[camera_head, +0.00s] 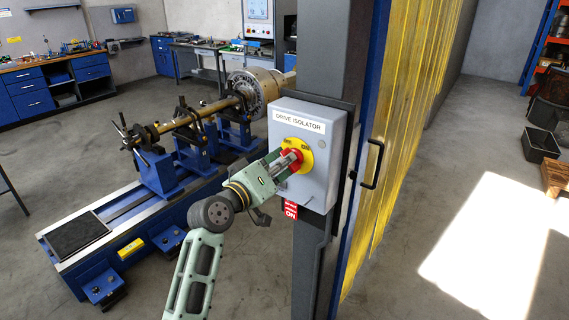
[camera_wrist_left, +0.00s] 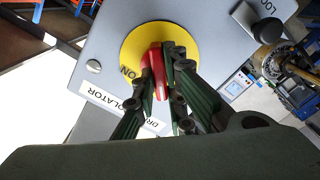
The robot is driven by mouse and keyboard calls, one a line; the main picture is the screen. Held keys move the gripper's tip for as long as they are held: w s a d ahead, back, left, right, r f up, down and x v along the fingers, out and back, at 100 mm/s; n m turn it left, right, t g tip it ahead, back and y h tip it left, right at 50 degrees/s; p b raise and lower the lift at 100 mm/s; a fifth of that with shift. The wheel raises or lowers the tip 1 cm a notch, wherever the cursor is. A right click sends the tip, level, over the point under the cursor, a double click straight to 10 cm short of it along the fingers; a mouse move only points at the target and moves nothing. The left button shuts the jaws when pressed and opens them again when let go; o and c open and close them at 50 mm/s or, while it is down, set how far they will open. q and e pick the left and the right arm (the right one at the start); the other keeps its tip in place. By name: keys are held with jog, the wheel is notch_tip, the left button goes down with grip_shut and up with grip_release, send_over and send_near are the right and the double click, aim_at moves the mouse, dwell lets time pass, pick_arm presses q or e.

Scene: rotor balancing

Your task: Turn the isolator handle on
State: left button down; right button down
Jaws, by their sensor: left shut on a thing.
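The grey drive isolator box (camera_head: 325,185) is fixed to a dark post. On its front is a round yellow plate (camera_head: 306,157) with a red handle (camera_head: 291,154) at its centre. My left gripper (camera_head: 286,163) reaches in from the lower left and is shut on the handle. In the left wrist view the fingers (camera_wrist_left: 162,66) close around the red handle (camera_wrist_left: 153,60), hiding part of it. The word ON shows on the yellow plate (camera_wrist_left: 132,48), left of the handle. My right gripper is out of view.
A red tag (camera_head: 291,208) hangs below the box. The blue balancing machine (camera_head: 170,170) with its rotor stands behind at left. A yellow strip curtain (camera_head: 410,100) and a door handle (camera_head: 373,165) are right of the post.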

pick_arm(q)
jog(key=shift+s+d+m+b, duration=0.15)
jog(key=shift+m+b, duration=1.2)
jog(key=shift+m, duration=3)
jog(key=shift+s+d+m+b, duration=0.1)
jog(key=shift+m+b, duration=1.25)
jog(key=shift+m, duration=3)
jog(key=c, duration=1.8)
grip_release()
jog(key=v, duration=1.2)
